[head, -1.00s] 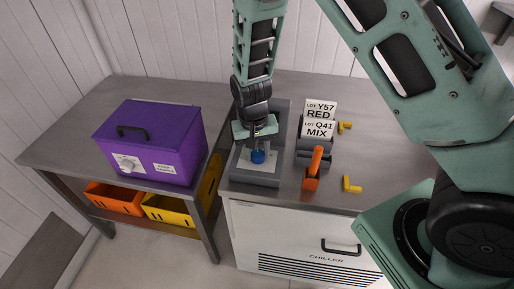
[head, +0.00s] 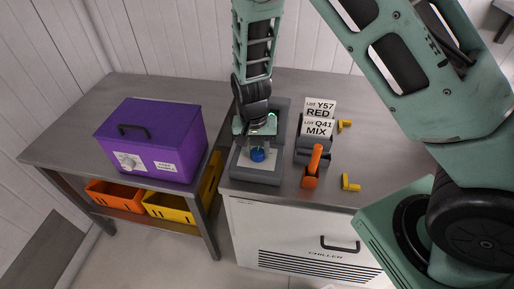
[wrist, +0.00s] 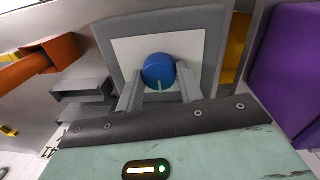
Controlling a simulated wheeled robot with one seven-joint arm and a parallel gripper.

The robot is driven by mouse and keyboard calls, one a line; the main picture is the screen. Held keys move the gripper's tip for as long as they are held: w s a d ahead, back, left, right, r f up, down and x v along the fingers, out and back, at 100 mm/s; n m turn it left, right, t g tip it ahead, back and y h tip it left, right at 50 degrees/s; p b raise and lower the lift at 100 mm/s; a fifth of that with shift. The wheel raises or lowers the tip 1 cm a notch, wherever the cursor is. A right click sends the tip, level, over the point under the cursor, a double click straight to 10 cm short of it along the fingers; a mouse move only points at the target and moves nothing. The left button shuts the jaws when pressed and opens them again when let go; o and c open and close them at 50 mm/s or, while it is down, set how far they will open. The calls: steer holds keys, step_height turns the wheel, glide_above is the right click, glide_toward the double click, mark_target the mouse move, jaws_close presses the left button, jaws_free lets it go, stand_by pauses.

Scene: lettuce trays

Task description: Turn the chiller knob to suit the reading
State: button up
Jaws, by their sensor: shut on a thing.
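The blue round knob (wrist: 158,70) sits on a white plate (wrist: 122,52) in a grey housing on the counter, with a pale pointer mark at its lower edge in the wrist view. In the head view the knob (head: 257,155) shows below my gripper (head: 258,146). My gripper (wrist: 157,76) is shut on the knob, one finger on each side of it. The white chiller cabinet (head: 295,235), marked CHILLER, stands under the counter. I cannot make out any reading; my wrist covers part of the housing behind the knob.
Right of the housing stand an orange-handled device (head: 312,168) and cards marked LOT Y57 RED and LOT Q41 MIX (head: 318,127). A purple box (head: 160,140) stands left, above an orange bin (head: 115,196) and a yellow bin (head: 168,208).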

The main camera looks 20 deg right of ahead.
mark_target(253, 151)
steer(key=o, duration=1)
steer(key=shift+r, duration=0.1)
steer(key=r, duration=0.5)
steer(key=r+b, duration=0.1)
steer(key=r, duration=0.5)
steer(key=a+r+b, duration=0.1)
steer(key=r, duration=0.5)
steer(key=shift+w+r, duration=0.15)
steer(key=shift+w, duration=0.1)
steer(key=s+a+n+b, duration=0.1)
steer(key=s+n, duration=0.3)
steer(key=s, duration=0.4)
steer(key=s+a+n+y, duration=0.1)
steer(key=s+a+n, duration=0.1)
steer(key=s+n, duration=0.3)
steer(key=s+a+f+n+b, duration=0.1)
steer(key=s+n, duration=0.3)
steer(key=s, duration=0.7)
steer(key=shift+a+f+b, duration=0.1)
steer(key=shift+a+b, duration=0.2)
steer(key=shift+a, duration=0.5)
